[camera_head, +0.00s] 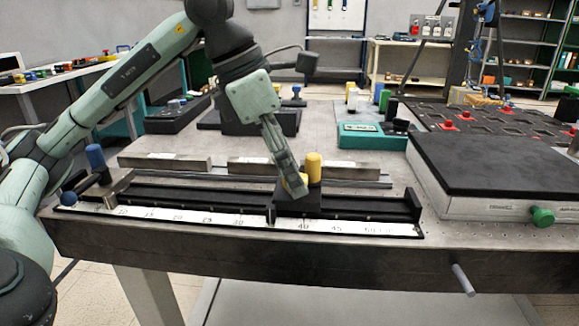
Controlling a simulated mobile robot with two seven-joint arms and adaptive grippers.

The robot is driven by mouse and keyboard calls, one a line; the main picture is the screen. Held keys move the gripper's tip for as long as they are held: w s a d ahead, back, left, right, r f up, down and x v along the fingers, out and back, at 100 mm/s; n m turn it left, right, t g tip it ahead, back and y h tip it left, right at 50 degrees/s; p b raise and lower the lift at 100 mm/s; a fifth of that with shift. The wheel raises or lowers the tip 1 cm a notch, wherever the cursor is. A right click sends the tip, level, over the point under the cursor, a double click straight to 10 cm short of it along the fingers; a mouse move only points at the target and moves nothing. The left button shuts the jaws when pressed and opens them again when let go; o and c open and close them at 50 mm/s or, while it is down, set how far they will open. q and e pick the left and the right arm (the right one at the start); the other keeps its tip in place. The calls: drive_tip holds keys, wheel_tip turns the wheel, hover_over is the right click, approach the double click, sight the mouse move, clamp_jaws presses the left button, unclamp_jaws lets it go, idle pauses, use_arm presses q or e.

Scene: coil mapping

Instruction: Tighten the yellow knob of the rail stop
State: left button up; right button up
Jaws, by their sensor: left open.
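The rail stop (298,205) is a black block on the black rail (190,200), right of the rail's middle. An upright yellow cylinder (314,168) stands on its back part. A smaller yellow knob (301,189) shows low at its front, partly hidden by my left gripper (294,190). That gripper comes down steeply from the upper left, open, with its fingertips at the smaller yellow knob. I cannot tell whether they touch it or are around it. My right gripper is not in view.
A white scale (200,217) runs along the rail's front edge. A blue cylinder (95,157) and blue knob (68,198) are at the rail's left end. Metal bars (165,161) lie behind. A black-topped plate (490,165) with a green knob (542,216) is at right.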

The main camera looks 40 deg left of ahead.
use_arm(q)
drive_tip(key=v, duration=1.2)
idle(0.5)
